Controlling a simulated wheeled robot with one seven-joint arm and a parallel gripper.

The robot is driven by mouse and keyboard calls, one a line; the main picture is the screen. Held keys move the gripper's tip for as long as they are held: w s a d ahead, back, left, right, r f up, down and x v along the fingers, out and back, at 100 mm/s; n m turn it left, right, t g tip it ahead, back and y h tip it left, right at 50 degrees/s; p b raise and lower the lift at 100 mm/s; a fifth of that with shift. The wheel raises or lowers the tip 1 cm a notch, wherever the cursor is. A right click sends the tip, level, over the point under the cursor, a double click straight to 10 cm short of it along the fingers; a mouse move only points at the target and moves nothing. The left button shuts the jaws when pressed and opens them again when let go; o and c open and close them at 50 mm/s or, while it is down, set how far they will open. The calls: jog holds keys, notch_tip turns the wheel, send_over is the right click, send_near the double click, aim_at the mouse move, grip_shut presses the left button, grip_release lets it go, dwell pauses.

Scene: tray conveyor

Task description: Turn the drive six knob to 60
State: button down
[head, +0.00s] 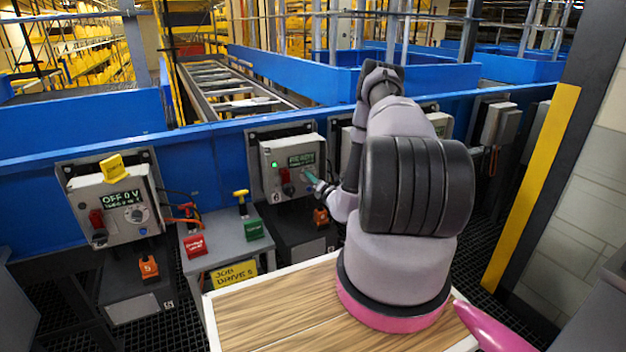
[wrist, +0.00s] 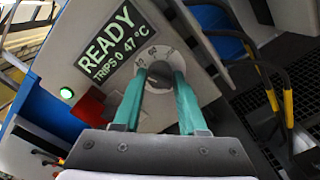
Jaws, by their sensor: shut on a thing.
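The drive six box (head: 292,165) is the grey unit in the middle of the head view, with a lit green lamp and a display. The display (wrist: 108,42) reads READY, TRIPS 0, 47 °C in the wrist view. The knob (wrist: 160,72) sits on a pale round dial (wrist: 150,60) with printed numbers, mostly hidden by my fingers. My gripper (wrist: 160,76) has its teal fingers shut on the knob, one on each side. In the head view my gripper (head: 312,180) touches the box front. I cannot read the knob's setting.
A red switch (wrist: 92,105) is close left of my gripper. A similar box (head: 115,205), reading OFF 0 V, stands at the left. A grey stand (head: 222,238) with red and green blocks is in front. Black cables (wrist: 287,100) hang at the right.

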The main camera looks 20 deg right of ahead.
jog(key=shift+s+f, duration=0.1)
dwell(0.4)
jog(key=c, duration=0.5)
grip_release()
jog(key=s, duration=1)
jog(key=shift+s+d, duration=0.2)
jog(key=shift+s, duration=0.15)
